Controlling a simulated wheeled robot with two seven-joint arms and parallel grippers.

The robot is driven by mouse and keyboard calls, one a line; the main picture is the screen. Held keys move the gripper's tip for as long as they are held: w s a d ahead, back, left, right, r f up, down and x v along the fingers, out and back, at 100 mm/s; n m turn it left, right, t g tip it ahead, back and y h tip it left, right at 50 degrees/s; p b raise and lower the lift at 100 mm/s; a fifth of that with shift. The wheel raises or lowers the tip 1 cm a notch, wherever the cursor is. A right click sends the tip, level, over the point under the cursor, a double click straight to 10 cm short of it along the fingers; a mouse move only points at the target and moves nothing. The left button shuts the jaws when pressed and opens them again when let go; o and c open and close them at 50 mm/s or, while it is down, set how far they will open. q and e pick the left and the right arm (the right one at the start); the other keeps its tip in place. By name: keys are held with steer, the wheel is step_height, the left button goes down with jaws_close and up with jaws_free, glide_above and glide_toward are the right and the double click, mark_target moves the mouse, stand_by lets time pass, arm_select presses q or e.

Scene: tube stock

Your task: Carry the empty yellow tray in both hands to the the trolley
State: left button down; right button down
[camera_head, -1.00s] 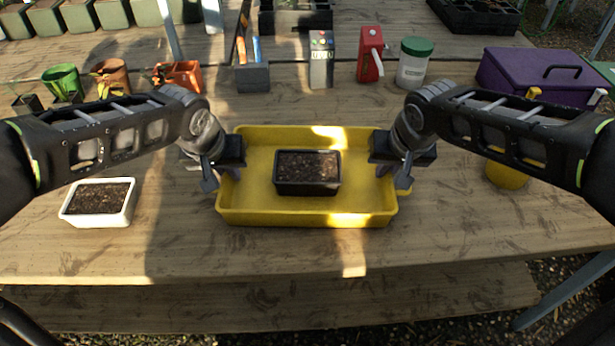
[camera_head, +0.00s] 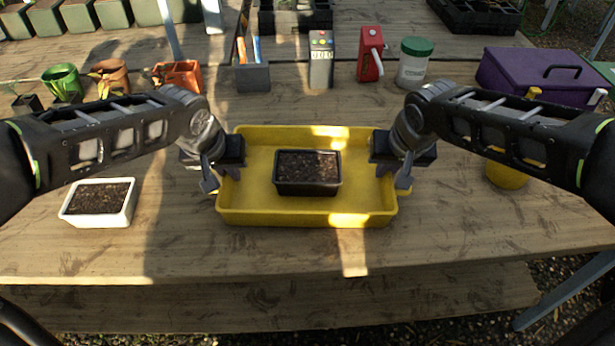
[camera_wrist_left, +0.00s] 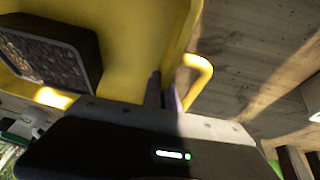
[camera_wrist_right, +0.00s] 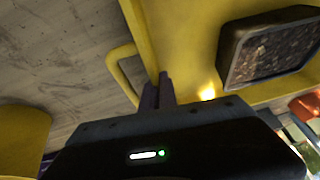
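The yellow tray (camera_head: 260,216) sits on the wooden table in front of me. It is not empty: a black rectangular pot of soil (camera_head: 308,187) stands in its middle. My left gripper (camera_head: 222,175) is at the tray's left side; in the left wrist view its fingers (camera_wrist_left: 161,92) are close together on the tray wall beside a yellow loop handle (camera_wrist_left: 198,80). My right gripper (camera_head: 392,175) is at the right side; in the right wrist view its fingers (camera_wrist_right: 157,92) are likewise shut on the wall by the other handle (camera_wrist_right: 120,72). No trolley is identifiable.
A white pot of soil (camera_head: 99,205) stands left of the tray. A yellow pot (camera_head: 506,176) is partly behind my right arm. Behind are a purple box (camera_head: 540,75), a green-lidded jar (camera_head: 414,65), a red container (camera_head: 370,55) and several plant pots. The table's front edge is clear.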

arm_select(q)
steer(key=shift+r, duration=0.1)
arm_select(e)
steer(key=shift+r, duration=0.1)
